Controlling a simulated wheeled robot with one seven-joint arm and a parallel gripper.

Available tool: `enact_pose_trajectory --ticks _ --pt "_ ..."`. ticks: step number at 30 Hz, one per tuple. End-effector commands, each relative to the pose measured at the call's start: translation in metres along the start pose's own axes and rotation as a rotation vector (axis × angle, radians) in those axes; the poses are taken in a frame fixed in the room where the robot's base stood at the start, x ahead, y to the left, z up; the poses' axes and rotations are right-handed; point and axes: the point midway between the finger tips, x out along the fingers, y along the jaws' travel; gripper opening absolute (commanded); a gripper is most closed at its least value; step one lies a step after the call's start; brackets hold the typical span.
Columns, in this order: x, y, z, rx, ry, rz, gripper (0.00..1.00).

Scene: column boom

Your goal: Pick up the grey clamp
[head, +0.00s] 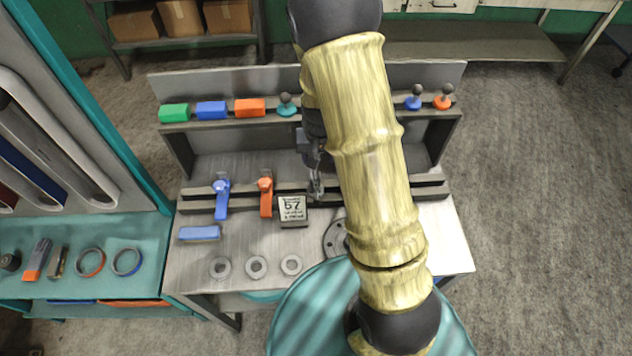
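A small grey piece at the front rail, most likely the grey clamp (317,188), stands right of the orange clamp, behind the sign marked 57. It is small and partly hidden by my gripper and arm. My gripper (314,165) points down directly at it from above and behind. Whether the fingers touch it or are closed around it cannot be made out. A blue clamp (221,197) and an orange clamp (265,197) stand on the same slotted rail (245,186) to the left.
The sign (292,208) stands close in front. A blue block (199,233) and several grey rings (256,266) lie on the bench (215,250). The upper shelf (200,125) behind holds coloured blocks and knobs. My arm hides the bench's right middle. A teal side table (60,285) is left.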

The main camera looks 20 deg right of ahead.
Motion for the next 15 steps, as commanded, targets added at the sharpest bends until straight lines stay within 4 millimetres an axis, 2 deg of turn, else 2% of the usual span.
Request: enact_pose_trajectory --ticks 8,15 --pt "0.035 -0.005 0.001 -0.010 -0.003 -0.001 0.53" --pt "0.063 -0.002 0.001 -0.002 -0.002 0.000 0.53"
